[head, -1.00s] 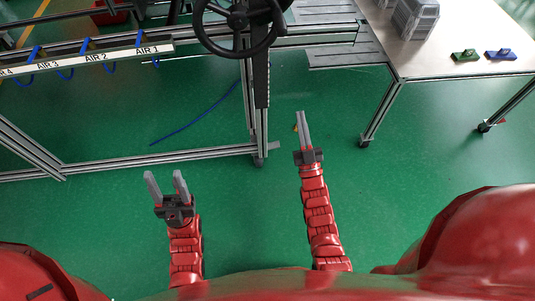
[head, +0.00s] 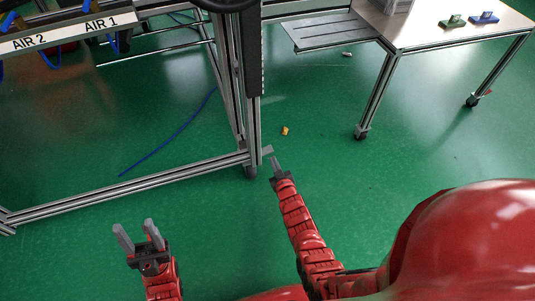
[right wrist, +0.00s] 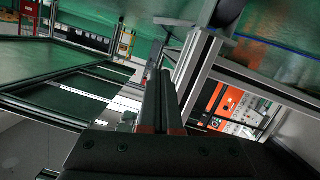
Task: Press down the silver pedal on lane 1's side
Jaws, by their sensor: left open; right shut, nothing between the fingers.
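A small flat silver pedal (head: 267,150) sticks out to the right from the foot of the aluminium frame, low above the floor. My right gripper (head: 274,161) is shut and empty, its fingertips right by the pedal's near edge; I cannot tell whether they touch. In the right wrist view the shut fingers of my right gripper (right wrist: 161,88) point ahead; I cannot make out the pedal clearly there. My left gripper (head: 134,227) is open and empty over the floor at lower left, well away from the pedal.
The aluminium frame (head: 130,188) stands at left, with an AIR 1 and AIR 2 label rail (head: 65,33) above. A wheeled table (head: 440,42) stands at upper right. A small yellow object (head: 285,131) lies on the floor behind the pedal. The green floor between is mostly clear.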

